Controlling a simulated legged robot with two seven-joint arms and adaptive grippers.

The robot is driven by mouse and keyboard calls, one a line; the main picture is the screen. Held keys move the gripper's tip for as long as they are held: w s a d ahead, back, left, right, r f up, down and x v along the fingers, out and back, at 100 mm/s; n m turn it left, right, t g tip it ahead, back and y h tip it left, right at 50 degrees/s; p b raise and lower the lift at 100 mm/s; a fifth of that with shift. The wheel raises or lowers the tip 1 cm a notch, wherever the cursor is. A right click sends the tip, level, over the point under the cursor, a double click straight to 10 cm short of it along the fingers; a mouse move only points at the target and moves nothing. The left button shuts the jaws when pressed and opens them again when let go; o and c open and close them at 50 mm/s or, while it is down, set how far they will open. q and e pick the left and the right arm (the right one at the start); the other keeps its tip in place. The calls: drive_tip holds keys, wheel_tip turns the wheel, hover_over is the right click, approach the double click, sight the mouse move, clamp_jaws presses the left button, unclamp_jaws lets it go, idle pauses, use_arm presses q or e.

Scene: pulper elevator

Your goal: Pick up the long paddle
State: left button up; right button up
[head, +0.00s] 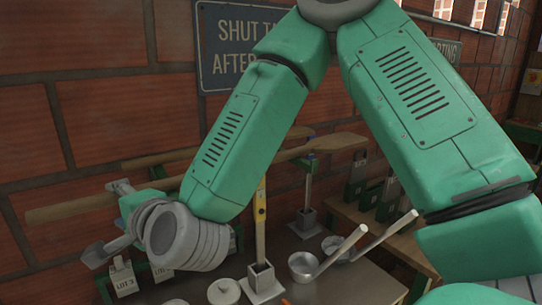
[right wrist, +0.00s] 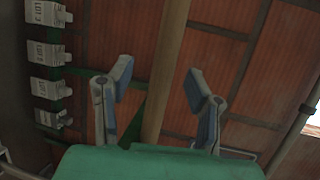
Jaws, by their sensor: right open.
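A long wooden paddle (head: 72,207) lies roughly level along the brick wall, its flat end (head: 338,144) to the right. My arm hides part of its middle. Another wooden shaft (head: 150,161) shows just above it. My right gripper (head: 107,221) is open at the left, near the paddle's shaft. In the right wrist view a wooden shaft (right wrist: 165,75) runs between the two spread fingers of the gripper (right wrist: 158,85). I cannot tell whether it is within the fingertips' depth. No contact shows. My left gripper is not in view.
Weights marked LOT (head: 123,278) stand below the gripper; several show in the right wrist view (right wrist: 45,52). A yellow-marked upright post (head: 260,222), metal ladles (head: 303,266) and a round lid (head: 224,291) are on the table. A sign (head: 228,45) hangs behind my arm.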

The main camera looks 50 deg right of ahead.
sight(111, 201)
drive_tip(key=x, duration=0.1)
drive_tip(key=p+x, duration=0.1)
drive_tip(key=x, duration=0.1)
drive_tip(key=shift+w+a+r, duration=0.25)
drive_tip(key=shift+w, duration=0.2)
drive_tip(key=shift+w+a+f, duration=0.1)
drive_tip(key=shift+w+f, duration=0.05)
drive_tip(key=shift+w, duration=0.2)
drive_tip(key=shift+c, duration=0.3)
drive_tip(key=shift+s, duration=0.1)
clamp_jaws()
